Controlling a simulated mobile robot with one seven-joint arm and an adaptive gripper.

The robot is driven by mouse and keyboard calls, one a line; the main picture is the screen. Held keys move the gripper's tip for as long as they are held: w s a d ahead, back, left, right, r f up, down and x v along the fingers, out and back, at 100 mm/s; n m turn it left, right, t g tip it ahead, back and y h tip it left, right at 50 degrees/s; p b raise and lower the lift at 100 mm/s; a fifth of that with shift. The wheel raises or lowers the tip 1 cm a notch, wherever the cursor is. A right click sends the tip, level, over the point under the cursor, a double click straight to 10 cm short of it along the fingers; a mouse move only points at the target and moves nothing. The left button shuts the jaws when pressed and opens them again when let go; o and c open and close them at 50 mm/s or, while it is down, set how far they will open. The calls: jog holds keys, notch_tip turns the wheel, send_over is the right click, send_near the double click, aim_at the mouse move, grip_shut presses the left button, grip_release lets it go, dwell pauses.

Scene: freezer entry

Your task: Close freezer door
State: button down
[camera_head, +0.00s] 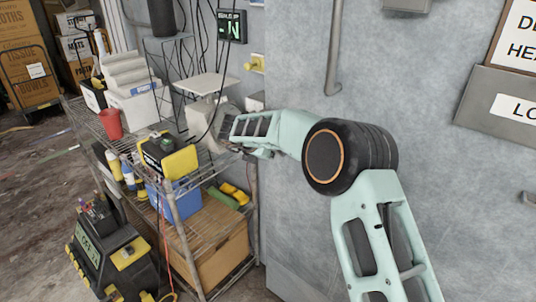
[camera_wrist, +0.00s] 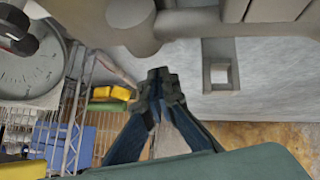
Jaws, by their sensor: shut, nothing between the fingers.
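The freezer door appears to be the large grey metal panel (camera_head: 440,190) filling the right of the head view, with a vertical bar handle (camera_head: 333,60) near its top left. I cannot tell how far it stands open. My arm crosses in front of the panel. My gripper (camera_head: 245,152) is beyond the panel's left edge, beside the wire shelf. In the wrist view my gripper (camera_wrist: 160,85) is shut and empty, its dark fingertips together below rounded grey metal hardware (camera_wrist: 130,20). A grey bracket with a square opening (camera_wrist: 220,72) is to the right. Contact is unclear.
A wire shelf (camera_head: 215,240) stands close left of the panel, holding a yellow-black case (camera_head: 168,158), a red cup (camera_head: 110,124) and a scale (camera_wrist: 25,70). A dark machine (camera_head: 105,250) stands at front left. Boxes (camera_head: 25,45) stand behind. Open floor lies at left.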

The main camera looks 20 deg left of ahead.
jog(key=a+b+v, duration=0.1)
jog(key=a+v, duration=0.1)
jog(key=v, duration=0.8)
jog(key=shift+f, duration=0.1)
